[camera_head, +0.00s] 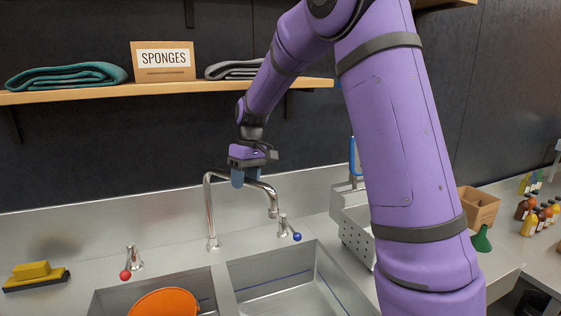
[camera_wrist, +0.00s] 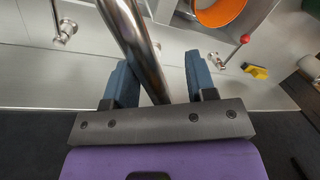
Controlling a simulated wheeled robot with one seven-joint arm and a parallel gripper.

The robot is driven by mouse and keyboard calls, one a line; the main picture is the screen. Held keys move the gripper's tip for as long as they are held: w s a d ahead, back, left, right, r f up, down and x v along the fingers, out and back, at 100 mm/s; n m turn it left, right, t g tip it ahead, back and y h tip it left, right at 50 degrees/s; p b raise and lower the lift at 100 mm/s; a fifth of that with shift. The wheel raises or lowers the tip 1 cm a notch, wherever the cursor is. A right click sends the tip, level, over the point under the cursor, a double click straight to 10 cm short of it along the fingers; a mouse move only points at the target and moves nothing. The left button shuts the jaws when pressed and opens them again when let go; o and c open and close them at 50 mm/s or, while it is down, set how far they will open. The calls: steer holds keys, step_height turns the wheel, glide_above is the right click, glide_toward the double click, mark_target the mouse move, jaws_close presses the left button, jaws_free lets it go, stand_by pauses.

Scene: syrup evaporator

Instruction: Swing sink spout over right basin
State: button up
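The chrome sink spout (camera_head: 209,205) rises from the back ledge between the two basins, and its arm runs right to a down-turned outlet near the back of the right basin (camera_head: 265,275). My gripper (camera_head: 243,180) is at the top of the spout arm. In the wrist view the spout (camera_wrist: 132,38) passes between the two blue fingers of my gripper (camera_wrist: 160,80). The fingers stand wide apart, with a clear gap between the spout and the right finger. The spout is close to the left finger; I cannot tell whether they touch. The left basin (camera_head: 110,298) is partly cut off.
An orange bowl (camera_head: 165,303) sits in the left basin. A red-knobbed tap (camera_head: 133,260) and a blue-knobbed tap (camera_head: 286,228) flank the spout. A perforated rack (camera_head: 355,235) stands right. A shelf (camera_head: 110,94) with a sponges box (camera_head: 162,61) is above.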

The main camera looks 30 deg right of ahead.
steer(key=w+a+m+t, duration=0.1)
steer(key=w+a+m, duration=0.1)
steer(key=a+m, duration=0.65)
steer(key=w+a+m+t, duration=0.1)
steer(key=w+a+m, duration=0.3)
steer(key=a, duration=0.7)
step_height(320, 180, up, 10)
steer(key=s+m, duration=0.1)
steer(key=s, duration=0.2)
steer(key=s+d+r+n+t, duration=0.1)
steer(key=s+d+r+n, duration=0.15)
steer(key=s+d, duration=0.35)
steer(key=s+d+r+n+t, duration=0.1)
steer(key=s+d+r, duration=0.2)
steer(key=s+d, duration=0.35)
steer(key=s+d+n+t+h, duration=0.1)
steer(key=s+d+n, duration=0.2)
steer(key=s, duration=1.3)
steer(key=shift+d+f+n, duration=0.3)
steer(key=shift+d+f, duration=0.15)
steer(key=shift+d, duration=0.75)
